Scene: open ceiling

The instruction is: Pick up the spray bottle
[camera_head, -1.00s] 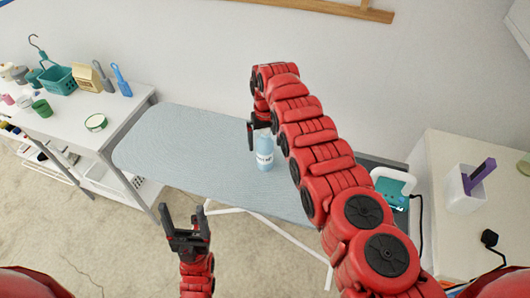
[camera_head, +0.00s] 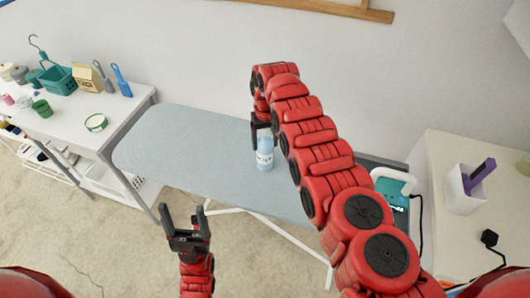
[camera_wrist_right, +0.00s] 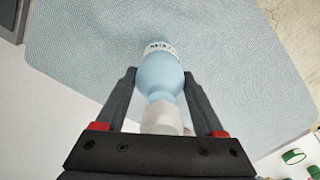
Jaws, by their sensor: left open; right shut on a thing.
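The spray bottle (camera_head: 265,157), light blue with a white label, stands on the ironing board (camera_head: 190,150). In the right wrist view the bottle (camera_wrist_right: 160,75) sits between the two fingers of my right gripper (camera_wrist_right: 160,88), its whitish top nearest the camera. My right gripper (camera_head: 262,132) is shut on the bottle; my arm covers part of that area in the head view. I cannot tell whether the bottle's base touches the board. My left gripper (camera_head: 186,222) is open and empty in front of the board, away from the bottle.
A white shelf table at the left holds a teal basket (camera_head: 58,80), a green cup (camera_head: 42,108) and a round green-rimmed container (camera_head: 96,123). An iron (camera_head: 392,185) is at the board's right end. A white container (camera_head: 462,190) stands on the right-hand table.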

